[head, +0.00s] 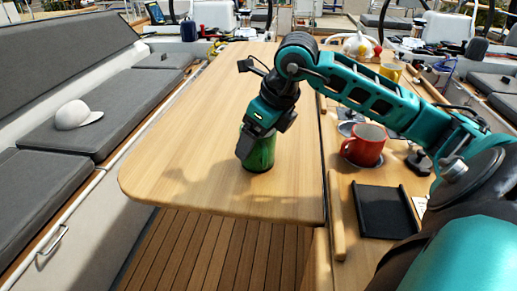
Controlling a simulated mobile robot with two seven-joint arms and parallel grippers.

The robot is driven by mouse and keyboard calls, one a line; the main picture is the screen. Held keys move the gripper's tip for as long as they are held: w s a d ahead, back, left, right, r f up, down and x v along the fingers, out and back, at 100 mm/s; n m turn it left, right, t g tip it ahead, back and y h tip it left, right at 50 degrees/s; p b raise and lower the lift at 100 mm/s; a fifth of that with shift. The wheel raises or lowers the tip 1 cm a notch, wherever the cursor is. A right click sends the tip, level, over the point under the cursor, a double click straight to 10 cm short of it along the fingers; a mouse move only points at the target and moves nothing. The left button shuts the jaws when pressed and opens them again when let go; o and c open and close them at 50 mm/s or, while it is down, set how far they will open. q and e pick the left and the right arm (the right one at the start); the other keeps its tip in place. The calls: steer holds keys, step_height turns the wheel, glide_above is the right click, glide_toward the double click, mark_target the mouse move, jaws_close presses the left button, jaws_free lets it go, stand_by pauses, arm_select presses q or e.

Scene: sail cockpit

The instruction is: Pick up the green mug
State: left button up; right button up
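The green mug (261,155) stands upright on the wooden table, near its front right part. Its upper part and any handle are hidden by my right gripper. My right gripper (257,138) reaches down from above, with one finger over the mug's left side. The other finger is hard to make out, so I cannot tell whether it grips the mug. My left gripper is not in view.
The wooden table (190,150) is bare to the left of the mug. At right are a red mug (364,144) on a saucer, a black tray (385,212) and a yellow mug (390,72). A white cap (76,116) lies on the left bench.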

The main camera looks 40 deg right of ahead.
steer(key=shift+r, duration=0.2)
step_height(320, 180, up, 20)
steer(key=p, duration=0.4)
steer(key=shift+f, duration=0.2)
